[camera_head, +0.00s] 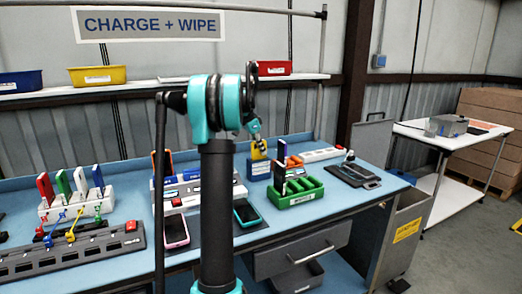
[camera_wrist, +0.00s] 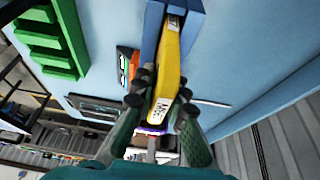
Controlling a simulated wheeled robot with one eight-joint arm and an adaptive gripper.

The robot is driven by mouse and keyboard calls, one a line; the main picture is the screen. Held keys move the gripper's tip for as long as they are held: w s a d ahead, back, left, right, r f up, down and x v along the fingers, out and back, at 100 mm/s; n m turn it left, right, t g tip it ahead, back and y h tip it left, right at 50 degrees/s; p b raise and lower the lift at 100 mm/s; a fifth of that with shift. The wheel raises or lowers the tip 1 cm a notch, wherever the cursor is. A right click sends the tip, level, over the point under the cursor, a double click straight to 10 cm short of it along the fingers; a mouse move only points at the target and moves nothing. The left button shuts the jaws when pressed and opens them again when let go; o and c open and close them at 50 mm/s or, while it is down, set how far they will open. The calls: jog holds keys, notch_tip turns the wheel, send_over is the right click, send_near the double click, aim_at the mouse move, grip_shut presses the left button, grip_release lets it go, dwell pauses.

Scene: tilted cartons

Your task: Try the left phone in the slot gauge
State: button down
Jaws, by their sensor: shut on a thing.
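A pink-framed phone (camera_head: 175,231) lies on a dark mat left of my arm. A teal-framed phone (camera_head: 246,211) lies to the right of my arm. A yellow labelled piece (camera_head: 258,151) stands at a blue block (camera_head: 260,171) behind the green tray. My gripper (camera_head: 254,128) is over it. In the wrist view my gripper (camera_wrist: 160,90) is shut, its fingers on either side of the yellow piece (camera_wrist: 167,65), whose far end meets the blue block (camera_wrist: 150,30). Which labelled fixture is the slot gauge, I cannot read.
A green slotted tray (camera_head: 309,196) holding a dark upright phone stands just in front of the blue block. A white rack (camera_head: 50,211) with several upright phones is at the left. A grey tray (camera_head: 353,176) lies at the right. Bare bench shows near the front edge.

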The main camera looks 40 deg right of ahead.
jog(key=shift+r, duration=0.1)
dwell(0.3)
jog(key=shift+r, duration=5.05)
